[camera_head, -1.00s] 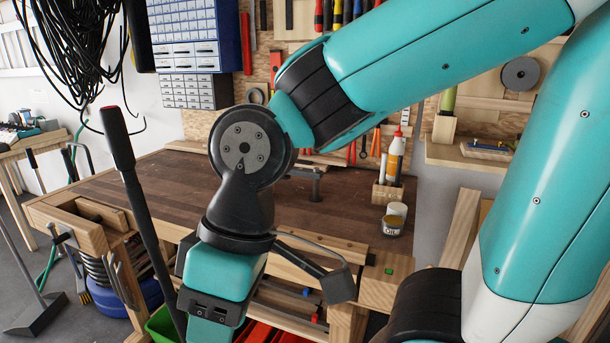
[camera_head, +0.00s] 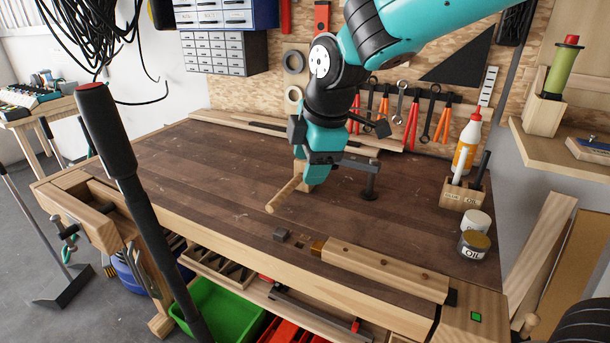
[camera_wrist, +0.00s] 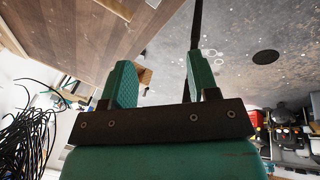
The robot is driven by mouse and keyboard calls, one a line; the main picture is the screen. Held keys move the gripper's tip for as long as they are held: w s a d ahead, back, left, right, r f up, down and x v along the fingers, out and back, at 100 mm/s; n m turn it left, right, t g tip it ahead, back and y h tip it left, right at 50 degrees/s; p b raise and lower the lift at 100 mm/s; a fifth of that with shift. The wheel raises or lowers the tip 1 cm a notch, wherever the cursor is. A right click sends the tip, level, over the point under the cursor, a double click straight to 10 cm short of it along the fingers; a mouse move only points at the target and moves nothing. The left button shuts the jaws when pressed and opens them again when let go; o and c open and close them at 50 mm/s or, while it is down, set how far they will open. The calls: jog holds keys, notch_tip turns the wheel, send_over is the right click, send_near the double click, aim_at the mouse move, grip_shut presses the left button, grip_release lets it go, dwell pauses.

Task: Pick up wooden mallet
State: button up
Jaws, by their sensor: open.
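The wooden mallet lies on the dark workbench top (camera_head: 210,160) near its middle. Its pale round handle (camera_head: 284,196) points toward the front left, and its far end is hidden behind my gripper. My gripper (camera_head: 315,178) is beside the mallet, just to its right in the head view; I cannot tell whether they touch. In the wrist view, the two teal fingers of my gripper (camera_wrist: 161,68) stand apart. I see nothing clearly held between them. A small wooden block shows behind the left finger there, and I cannot tell what it is.
A black clamp-like post (camera_head: 370,180) stands close right of my gripper. A glue bottle (camera_head: 466,145), a wooden pen holder (camera_head: 462,194) and an oil tin (camera_head: 473,245) are at the right. A wooden vise jaw (camera_head: 385,268) lines the front edge. The left benchtop is clear.

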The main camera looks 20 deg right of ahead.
aim_at(296, 179)
jog(key=w+d+f+n+t+h, duration=0.25)
jog(key=w+n, duration=0.55)
jog(key=w, duration=0.7)
jog(key=shift+n+g, duration=0.25)
jog(key=shift+n, duration=0.05)
jog(key=p+x, duration=0.1)
jog(key=x, duration=0.5)
jog(key=p+x, duration=0.1)
jog(key=x, duration=0.5)
jog(key=shift+a+f, duration=0.2)
jog(key=shift+f, duration=0.05)
jog(key=shift+p+x, duration=0.7)
jog(key=shift+x, duration=2.2)
jog(key=shift+s+d, duration=0.1)
grip_shut()
